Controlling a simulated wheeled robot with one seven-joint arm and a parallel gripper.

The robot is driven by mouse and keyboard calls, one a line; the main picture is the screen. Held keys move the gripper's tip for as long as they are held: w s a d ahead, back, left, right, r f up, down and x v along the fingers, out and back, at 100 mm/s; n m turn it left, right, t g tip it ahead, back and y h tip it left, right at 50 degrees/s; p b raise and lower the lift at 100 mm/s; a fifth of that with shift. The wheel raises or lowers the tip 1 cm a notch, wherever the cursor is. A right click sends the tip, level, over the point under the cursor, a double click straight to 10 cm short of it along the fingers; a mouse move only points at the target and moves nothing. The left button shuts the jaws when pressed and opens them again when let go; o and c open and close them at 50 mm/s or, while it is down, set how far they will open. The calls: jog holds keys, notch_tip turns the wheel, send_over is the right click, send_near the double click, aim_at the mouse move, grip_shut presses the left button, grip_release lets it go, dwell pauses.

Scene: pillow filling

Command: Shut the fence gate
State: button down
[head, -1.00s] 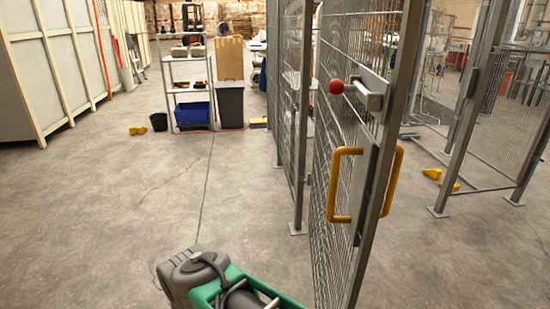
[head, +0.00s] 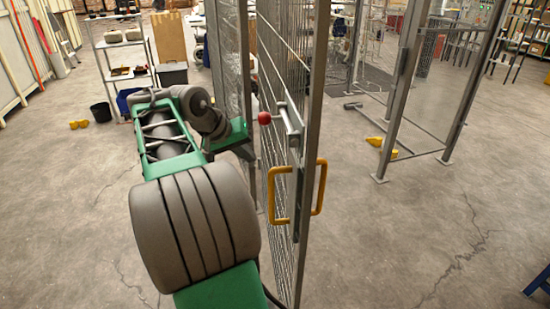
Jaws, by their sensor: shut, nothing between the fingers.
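The fence gate (head: 310,130) is a grey wire-mesh panel in a metal frame, seen almost edge-on and standing open. My green and grey arm reaches up from the bottom on the gate's left side. My gripper (head: 247,153) is small and partly hidden at the arm's end, left of the mesh and below the red knob's height. It appears shut and empty; contact with the gate cannot be told.
A shelf (head: 112,45) with a blue bin stands behind my arm at the left. Another yellow object (head: 382,146) lies by the right fence frame.

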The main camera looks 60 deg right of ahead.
jog(key=s+d+f, duration=0.4)
jog(key=d+f, duration=0.3)
jog(key=shift+s, duration=0.35)
jog(key=shift+d, duration=0.2)
